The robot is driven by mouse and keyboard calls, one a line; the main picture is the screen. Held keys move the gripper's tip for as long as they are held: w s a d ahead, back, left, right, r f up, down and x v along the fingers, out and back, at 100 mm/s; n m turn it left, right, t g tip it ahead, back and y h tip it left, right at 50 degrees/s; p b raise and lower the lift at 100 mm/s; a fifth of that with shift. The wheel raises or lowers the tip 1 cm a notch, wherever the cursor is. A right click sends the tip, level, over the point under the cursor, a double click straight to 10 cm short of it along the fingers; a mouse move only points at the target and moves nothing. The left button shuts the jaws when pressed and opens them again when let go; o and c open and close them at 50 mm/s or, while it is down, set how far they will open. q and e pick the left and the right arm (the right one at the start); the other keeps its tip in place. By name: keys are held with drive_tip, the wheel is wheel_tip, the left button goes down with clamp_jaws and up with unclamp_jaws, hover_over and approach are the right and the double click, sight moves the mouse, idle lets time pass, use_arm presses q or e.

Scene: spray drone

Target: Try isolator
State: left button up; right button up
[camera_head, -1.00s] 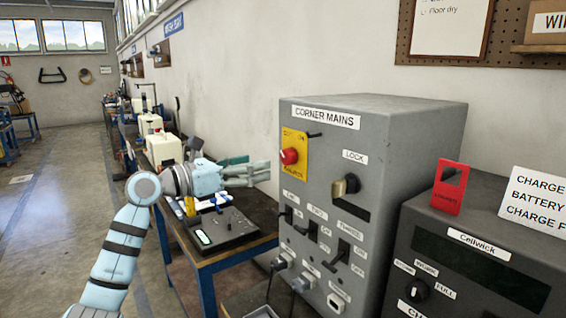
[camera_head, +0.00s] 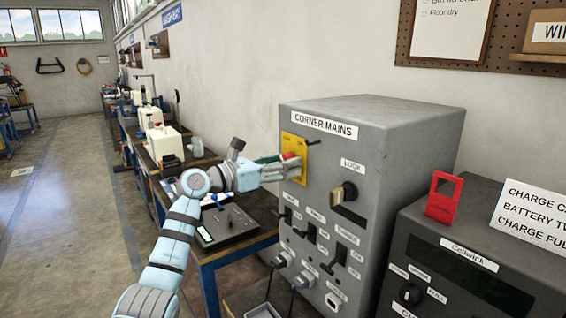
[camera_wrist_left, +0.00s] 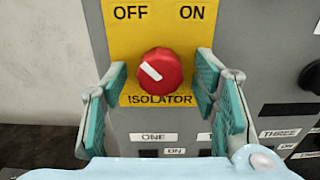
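The isolator is a red round knob (camera_wrist_left: 160,72) on a yellow plate (camera_wrist_left: 119,45) marked OFF and ON, on the grey CORNER MAINS box (camera_head: 400,135). Its white pointer mark tilts to the upper left, toward OFF. My left gripper (camera_wrist_left: 160,92) is open, with one teal-padded finger on each side of the knob and gaps between pads and knob. In the head view my left gripper (camera_head: 284,167) reaches the yellow plate and partly hides the knob. My right gripper is not in view.
A red tag (camera_head: 444,198) stands on the dark Cellwick charger (camera_head: 490,225). A bench (camera_head: 205,262) with a grey device stands left of the box.

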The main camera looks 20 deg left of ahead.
use_arm(q)
drive_tip(key=c, duration=0.9)
drive_tip(key=m+b, duration=0.2)
drive_tip(key=m, duration=0.3)
drive_tip(key=shift+m, duration=0.4)
drive_tip(key=shift+c, duration=0.2)
drive_tip(key=o, duration=1.5)
drive_tip(key=b+v, duration=0.3)
drive_tip(key=v, duration=0.5)
